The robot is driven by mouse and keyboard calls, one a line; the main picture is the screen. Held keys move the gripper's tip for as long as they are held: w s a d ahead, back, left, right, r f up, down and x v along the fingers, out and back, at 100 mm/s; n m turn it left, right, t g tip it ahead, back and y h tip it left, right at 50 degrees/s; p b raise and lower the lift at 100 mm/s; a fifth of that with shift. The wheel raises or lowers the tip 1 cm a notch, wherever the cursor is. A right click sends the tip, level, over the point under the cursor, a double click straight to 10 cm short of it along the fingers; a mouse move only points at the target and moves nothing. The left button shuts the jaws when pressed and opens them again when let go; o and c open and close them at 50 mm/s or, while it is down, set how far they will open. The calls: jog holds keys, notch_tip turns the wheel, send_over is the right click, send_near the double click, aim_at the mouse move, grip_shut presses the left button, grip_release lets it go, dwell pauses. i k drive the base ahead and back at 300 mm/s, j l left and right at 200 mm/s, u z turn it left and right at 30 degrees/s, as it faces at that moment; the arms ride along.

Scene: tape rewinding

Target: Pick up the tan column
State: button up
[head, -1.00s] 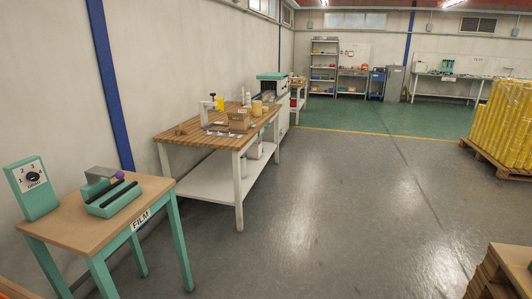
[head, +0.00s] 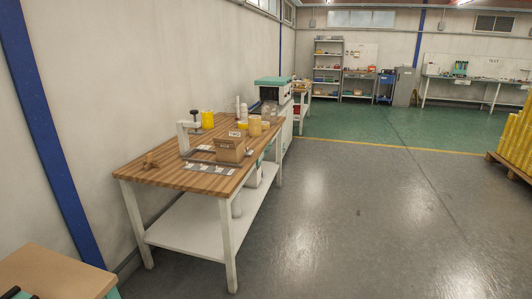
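A tan upright cylinder (head: 255,125), which looks like the tan column, stands toward the far right part of the wooden-topped workbench (head: 165,176). It is small at this distance, and its lower part is partly hidden by a cardboard box (head: 230,150) in front of it. My gripper is not in view.
On the bench are a yellow roll (head: 207,119), a pale clamp-like stand (head: 185,137) and white bottles (head: 243,112). A teal-topped machine (head: 272,92) stands beyond. A wooden table corner (head: 50,275) is near at lower left. Grey floor (head: 340,215) is clear to the right.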

aim_at(255, 130)
jog(key=i, duration=3.9)
